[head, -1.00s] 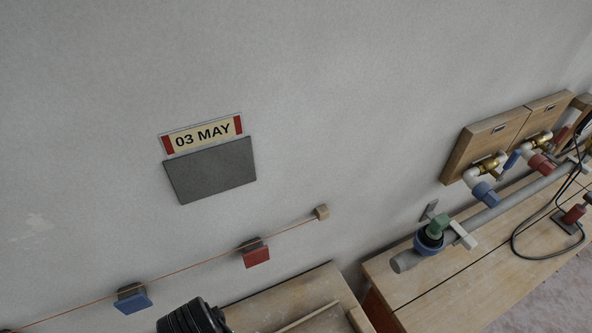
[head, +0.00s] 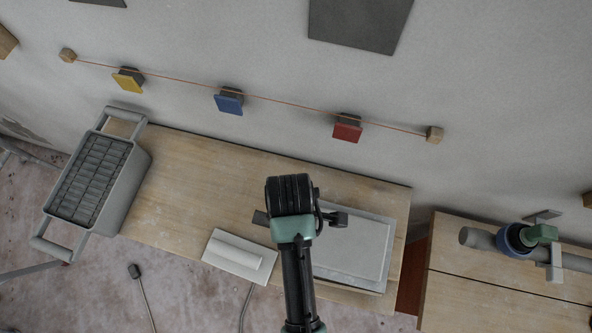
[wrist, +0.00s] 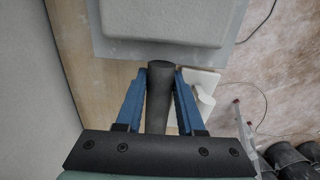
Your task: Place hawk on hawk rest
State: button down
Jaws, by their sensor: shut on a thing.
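My gripper (head: 298,225) points down over the wooden bench. In the wrist view, its blue fingers (wrist: 160,95) are shut on a dark grey round handle (wrist: 160,100), which I take for the hawk's. A pale grey square slab (head: 352,250) with a raised, rounded middle lies just right of the gripper in the head view. It fills the upper middle of the wrist view (wrist: 165,55). The handle's far end meets or overlaps the slab's near edge; I cannot tell whether they are joined. I cannot tell which thing is the hawk rest.
A white plate with a bar handle (head: 240,256) lies at the bench's front edge. A grey crate (head: 128,185) stands on the left. Coloured blocks hang on a line along the wall. A second bench (head: 470,290) with pipe fittings is right. The bench's left middle (head: 190,185) is clear.

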jog(key=shift+f, duration=3.25)
jog(key=c, duration=0.5)
grip_release()
notch_tip(320, 180, up, 12)
